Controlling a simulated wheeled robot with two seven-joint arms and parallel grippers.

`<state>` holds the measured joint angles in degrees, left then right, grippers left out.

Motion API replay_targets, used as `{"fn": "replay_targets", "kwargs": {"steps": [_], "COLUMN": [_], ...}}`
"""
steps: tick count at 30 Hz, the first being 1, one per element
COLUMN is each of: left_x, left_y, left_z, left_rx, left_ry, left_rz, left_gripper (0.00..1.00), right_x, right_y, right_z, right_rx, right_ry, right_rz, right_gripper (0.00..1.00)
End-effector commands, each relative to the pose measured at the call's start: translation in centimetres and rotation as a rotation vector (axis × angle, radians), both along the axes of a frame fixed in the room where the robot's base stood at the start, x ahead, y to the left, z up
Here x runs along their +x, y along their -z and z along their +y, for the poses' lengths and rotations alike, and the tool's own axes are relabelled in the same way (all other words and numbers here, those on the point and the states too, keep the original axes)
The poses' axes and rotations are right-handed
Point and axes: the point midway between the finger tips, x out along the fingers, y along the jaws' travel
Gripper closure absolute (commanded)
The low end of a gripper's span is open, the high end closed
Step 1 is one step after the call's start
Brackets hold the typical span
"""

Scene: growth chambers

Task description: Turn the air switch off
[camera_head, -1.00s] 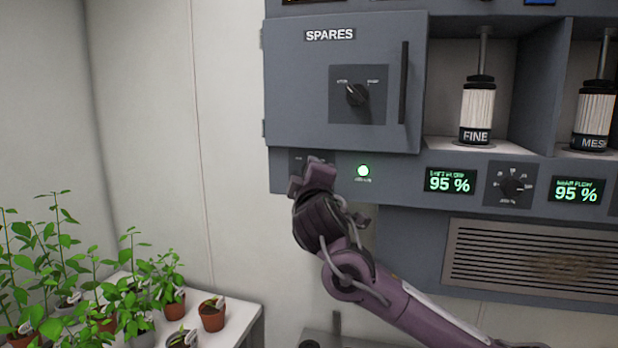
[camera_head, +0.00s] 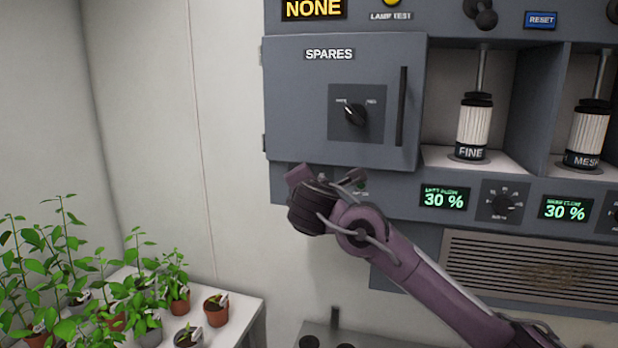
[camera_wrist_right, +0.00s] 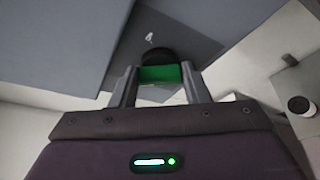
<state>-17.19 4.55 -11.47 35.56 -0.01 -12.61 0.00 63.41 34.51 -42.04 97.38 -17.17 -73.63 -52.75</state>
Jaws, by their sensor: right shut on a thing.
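My right gripper (camera_head: 302,174) reaches the lower left of the grey panel, below the SPARES door, and hides most of the switch there. In the right wrist view its fingers (camera_wrist_right: 159,76) are shut on the air switch, whose green part (camera_wrist_right: 160,74) lies between them. Behind that is the round black base of the switch (camera_wrist_right: 158,46) on a dark plate. The small indicator lamp (camera_head: 360,184) beside the gripper looks dark and is partly covered by my arm. My left gripper is not in view.
The SPARES door (camera_head: 300,110) is shut and carries its own knob (camera_head: 355,114). Two displays (camera_head: 444,198) read 30 %, with a dial (camera_head: 502,201) between them. Potted plants stand on a white table (camera_head: 243,310) at lower left.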

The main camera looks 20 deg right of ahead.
Motion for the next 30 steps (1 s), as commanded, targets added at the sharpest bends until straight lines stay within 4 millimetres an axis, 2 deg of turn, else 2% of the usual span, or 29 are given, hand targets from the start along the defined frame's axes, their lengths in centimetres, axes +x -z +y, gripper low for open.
{"fn": "replay_targets", "kwargs": {"steps": [3,10,29,30], "left_x": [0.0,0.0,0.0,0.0], "left_y": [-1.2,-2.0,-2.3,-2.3], "left_z": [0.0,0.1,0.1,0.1], "left_rx": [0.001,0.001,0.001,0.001], "left_ry": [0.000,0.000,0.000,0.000], "left_rz": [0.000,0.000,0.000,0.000], "left_gripper": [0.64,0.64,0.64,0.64], "right_x": [0.0,0.1,0.0,0.0], "right_y": [-0.2,0.0,0.3,0.3], "right_z": [0.1,0.2,0.2,0.2], "right_rx": [-0.064,-0.146,-0.186,-0.185], "right_ry": [-0.001,-0.002,-0.003,-0.002], "right_rz": [0.046,0.102,0.127,0.128], "right_gripper": [0.81,0.81,0.81,0.54]}}
